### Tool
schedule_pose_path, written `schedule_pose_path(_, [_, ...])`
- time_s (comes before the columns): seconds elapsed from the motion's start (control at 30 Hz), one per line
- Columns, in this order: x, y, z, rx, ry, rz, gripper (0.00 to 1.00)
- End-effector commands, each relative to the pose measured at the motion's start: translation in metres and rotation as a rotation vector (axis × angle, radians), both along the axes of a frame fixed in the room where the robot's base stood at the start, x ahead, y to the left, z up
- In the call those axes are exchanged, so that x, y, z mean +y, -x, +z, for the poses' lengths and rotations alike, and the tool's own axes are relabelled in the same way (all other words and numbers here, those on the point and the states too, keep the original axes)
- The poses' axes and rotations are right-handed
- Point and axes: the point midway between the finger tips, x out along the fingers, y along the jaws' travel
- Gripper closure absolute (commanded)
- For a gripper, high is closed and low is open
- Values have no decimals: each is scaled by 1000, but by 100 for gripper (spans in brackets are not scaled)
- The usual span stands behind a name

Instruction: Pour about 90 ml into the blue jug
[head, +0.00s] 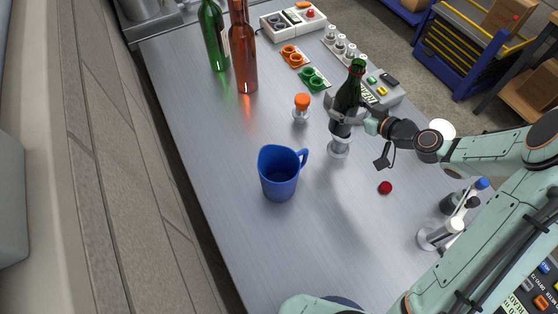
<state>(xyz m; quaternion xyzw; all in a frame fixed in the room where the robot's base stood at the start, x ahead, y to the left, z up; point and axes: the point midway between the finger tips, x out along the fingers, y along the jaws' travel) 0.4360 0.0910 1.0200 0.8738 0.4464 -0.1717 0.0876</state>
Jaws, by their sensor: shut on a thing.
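The blue jug (279,178) stands upright on the metal table, its handle toward the right. It looks empty inside, though its bottom is dark. My gripper (344,112) is shut around a dark green bottle (350,90) with a red band at its neck. The bottle is nearly upright, above and right of the jug and apart from it. Just beneath the bottle is a small clear, round-based stand (338,149); I cannot tell whether the bottle touches it. The level in the bottle cannot be seen.
A green bottle (214,38) and a brown bottle (243,55) stand at the back left. An orange-topped stopper (302,106) stands between jug and gripper. A dark red cap (385,188) lies to the right. The table left of and below the jug is clear.

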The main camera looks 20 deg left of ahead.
Motion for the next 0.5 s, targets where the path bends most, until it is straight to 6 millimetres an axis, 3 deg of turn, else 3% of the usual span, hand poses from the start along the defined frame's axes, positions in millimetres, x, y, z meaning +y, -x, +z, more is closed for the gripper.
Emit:
schedule_pose_path(0.2, [18, 34, 25, -7, 2, 292, 83])
schedule_pose_path(0.5, [24, 61, 43, -4, 1, 485, 83])
